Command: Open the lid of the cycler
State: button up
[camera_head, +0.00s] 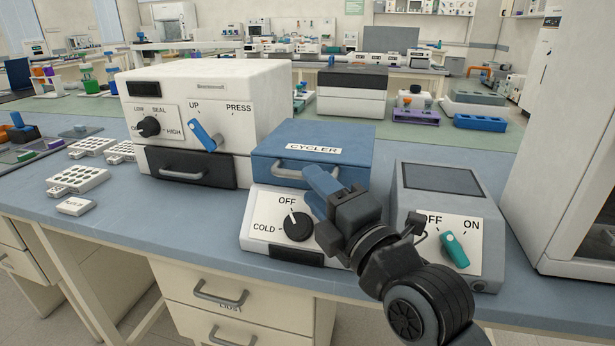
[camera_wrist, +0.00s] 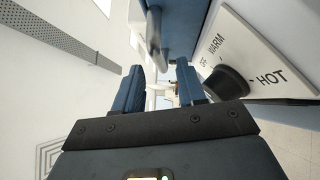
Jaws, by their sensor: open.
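The cycler (camera_head: 255,215) stands on the bench with its blue lid (camera_head: 345,135) down. The lid bears a "CYCLER" label and a grey bar handle (camera_head: 292,174) on its front. My gripper (camera_head: 318,180) is in front of the lid's right part, by the right end of the handle, which it partly hides. In the wrist view the two blue fingers of my gripper (camera_wrist: 160,82) are apart with nothing held between them. The handle (camera_wrist: 154,32) shows just beyond the fingertips, near the gap. I cannot tell whether they touch. The black dial (camera_head: 298,226) is below the lid.
A white sealer (camera_head: 225,90) with a blue lever stands close on the left. A grey device (camera_head: 445,190) with a teal knob stands close on the right, beside my arm. White racks (camera_head: 78,181) lie at the left. A tall white cabinet (camera_head: 560,130) bounds the right.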

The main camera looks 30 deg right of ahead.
aim_at(318, 156)
jog(key=shift+w+a+r, duration=0.1)
jog(key=shift+w+r, duration=0.05)
jog(key=shift+w, duration=0.65)
jog(key=shift+w+a+r, duration=0.1)
jog(key=shift+w, duration=0.65)
grip_shut()
